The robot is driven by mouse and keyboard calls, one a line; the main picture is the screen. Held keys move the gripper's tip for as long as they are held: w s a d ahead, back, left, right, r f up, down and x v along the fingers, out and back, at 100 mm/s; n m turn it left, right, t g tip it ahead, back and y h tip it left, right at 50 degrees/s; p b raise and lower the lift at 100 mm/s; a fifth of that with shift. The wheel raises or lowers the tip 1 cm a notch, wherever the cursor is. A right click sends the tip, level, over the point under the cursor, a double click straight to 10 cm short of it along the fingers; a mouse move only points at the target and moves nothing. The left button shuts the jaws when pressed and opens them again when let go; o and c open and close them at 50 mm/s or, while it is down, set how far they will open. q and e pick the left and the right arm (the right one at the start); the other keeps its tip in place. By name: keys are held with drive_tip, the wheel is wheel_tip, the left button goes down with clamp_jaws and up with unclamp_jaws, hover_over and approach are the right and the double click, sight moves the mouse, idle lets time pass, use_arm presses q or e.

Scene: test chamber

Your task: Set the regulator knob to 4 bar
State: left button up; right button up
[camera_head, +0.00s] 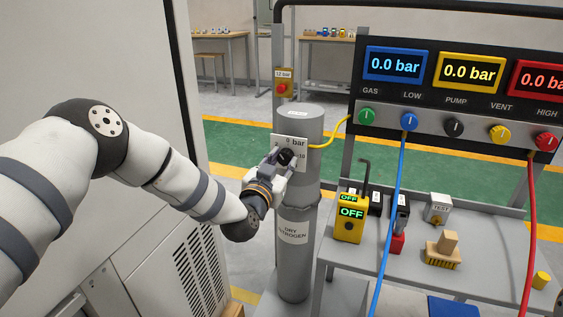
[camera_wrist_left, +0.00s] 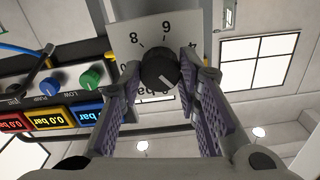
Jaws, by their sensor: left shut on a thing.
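The regulator knob (camera_wrist_left: 158,68) is black and round, on a pale dial plate (camera_wrist_left: 130,36) with 8, 6 and 4 readable in the wrist view. In the head view the plate (camera_head: 291,143) is on the grey cylinder (camera_head: 294,240) marked DRY NITROGEN, and the dark knob (camera_head: 286,157) is partly hidden by my gripper. My left gripper (camera_head: 280,163) is shut on the knob, one finger on each side, as the left wrist view also shows (camera_wrist_left: 160,82). A pale mark shows on the knob's lower right there; I cannot tell which number it marks. My right gripper is out of view.
A yellow hose (camera_head: 335,134) runs right from the cylinder. The panel (camera_head: 440,125) has coloured knobs and displays reading 0.0 bar.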

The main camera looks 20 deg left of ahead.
use_arm(q)
drive_tip(key=n, duration=0.3)
drive_tip(key=shift+n, duration=0.4)
drive_tip(key=n, duration=0.3)
drive_tip(key=shift+n, duration=0.3)
drive_tip(key=n, duration=0.3)
drive_tip(key=shift+n, duration=0.3)
drive_tip(key=shift+n+b, duration=0.45)
drive_tip(key=shift+n, duration=1.05)
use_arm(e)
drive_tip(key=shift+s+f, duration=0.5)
use_arm(q)
drive_tip(key=o, duration=1.1)
drive_tip(key=shift+o, duration=0.2)
